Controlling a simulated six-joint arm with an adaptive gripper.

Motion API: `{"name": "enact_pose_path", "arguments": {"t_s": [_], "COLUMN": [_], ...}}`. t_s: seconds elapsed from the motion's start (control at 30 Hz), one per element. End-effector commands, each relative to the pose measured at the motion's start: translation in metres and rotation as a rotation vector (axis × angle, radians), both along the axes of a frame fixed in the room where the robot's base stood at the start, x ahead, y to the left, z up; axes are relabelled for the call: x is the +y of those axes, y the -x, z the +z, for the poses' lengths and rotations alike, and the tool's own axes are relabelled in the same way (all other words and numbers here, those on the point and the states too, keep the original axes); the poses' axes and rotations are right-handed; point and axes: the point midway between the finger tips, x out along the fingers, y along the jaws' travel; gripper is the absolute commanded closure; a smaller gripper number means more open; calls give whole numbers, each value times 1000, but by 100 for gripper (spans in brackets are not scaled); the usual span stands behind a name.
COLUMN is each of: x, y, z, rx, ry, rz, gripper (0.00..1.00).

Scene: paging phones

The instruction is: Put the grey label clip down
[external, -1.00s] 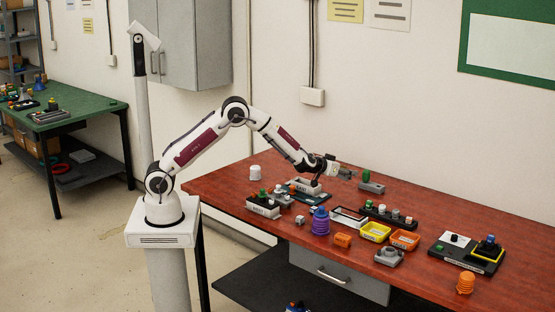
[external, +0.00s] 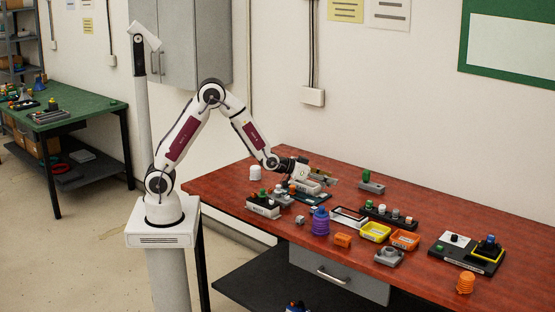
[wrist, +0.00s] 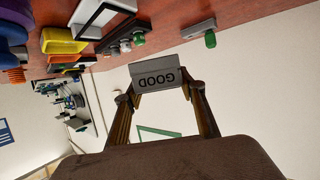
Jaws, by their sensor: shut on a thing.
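The grey label clip (wrist: 155,77) reads "GOOD" in the wrist view, where it appears upside down between the fingertips. My gripper (wrist: 160,92) is shut on it, one finger on each side. In the external view my gripper (external: 324,179) is over the back part of the red table (external: 235,180), pointing right and close to level. The clip is too small there to make out clearly. A white labelled box (external: 309,187) stands just below the gripper in that picture; I cannot tell the gap between them.
A grey block with a green knob (external: 371,184) stands to the right of the gripper. A purple ribbed piece (external: 320,224), white-framed tray (external: 348,217), yellow tray (external: 375,232), orange tray (external: 405,240) and black peg rack (external: 390,215) crowd the front. The table's back right is clear.

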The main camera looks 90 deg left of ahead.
Motion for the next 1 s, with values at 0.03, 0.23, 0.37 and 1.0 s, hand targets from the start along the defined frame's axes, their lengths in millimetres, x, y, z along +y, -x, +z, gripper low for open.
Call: {"name": "enact_pose_path", "arguments": {"t_s": [0.03,0.23,0.37,1.0], "x": [-4,-14,-7,83], "y": [8,32,36,-21], "z": [1,2,3,16], "rx": [-1,-1,-2,-2], "ry": [-1,-1,-1,-3], "rz": [-19,-94,-124,-184], "gripper": [77,77,77,77]}}
